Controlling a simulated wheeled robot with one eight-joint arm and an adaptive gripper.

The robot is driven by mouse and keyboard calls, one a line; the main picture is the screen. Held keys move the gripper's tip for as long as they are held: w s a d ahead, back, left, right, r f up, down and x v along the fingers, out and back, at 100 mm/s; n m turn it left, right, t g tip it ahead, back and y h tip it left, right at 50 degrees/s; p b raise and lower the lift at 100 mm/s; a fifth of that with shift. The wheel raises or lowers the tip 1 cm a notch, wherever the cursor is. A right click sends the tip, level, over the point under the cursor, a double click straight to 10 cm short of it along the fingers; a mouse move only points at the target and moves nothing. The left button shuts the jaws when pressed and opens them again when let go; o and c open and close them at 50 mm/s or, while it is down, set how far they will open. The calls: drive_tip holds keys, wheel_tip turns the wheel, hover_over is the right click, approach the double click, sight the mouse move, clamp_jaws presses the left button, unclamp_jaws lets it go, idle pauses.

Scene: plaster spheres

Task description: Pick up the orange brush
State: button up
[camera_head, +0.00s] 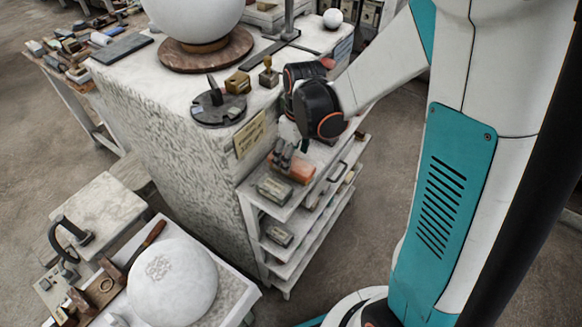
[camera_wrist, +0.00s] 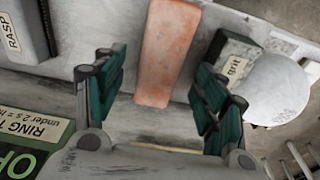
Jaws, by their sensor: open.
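The orange brush shows in the wrist view as a long, worn orange-pink block (camera_wrist: 166,45) with no bristles visible. Its near end lies between the two dark green fingers of my gripper (camera_wrist: 158,82), with a gap on both sides. In the head view the orange piece (camera_head: 300,170) lies on the top shelf at the side of the rough white block. My gripper (camera_head: 288,153) is over it, open and empty, and partly hides it. I cannot tell the exact height between the fingers and the brush.
In the wrist view a box labelled RASP (camera_wrist: 20,30) is at left, a grit box (camera_wrist: 232,60) and a pale sphere (camera_wrist: 278,88) at right, and a green-labelled box (camera_wrist: 28,140) at lower left. In the head view tools stand on the white block (camera_head: 150,90) beside my arm.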

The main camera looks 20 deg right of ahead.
wheel_tip(320, 180, down, 5)
drive_tip(key=shift+w+a+r+b, duration=0.1)
drive_tip(key=shift+r+b, duration=0.05)
drive_tip(key=shift+b, duration=0.65)
drive_tip(key=c, duration=1.2)
drive_tip(key=shift+r, duration=0.2)
wheel_tip(320, 180, up, 20)
drive_tip(key=p, duration=0.5)
drive_tip(key=shift+f+p, duration=0.1)
drive_tip(key=shift+p, duration=0.25)
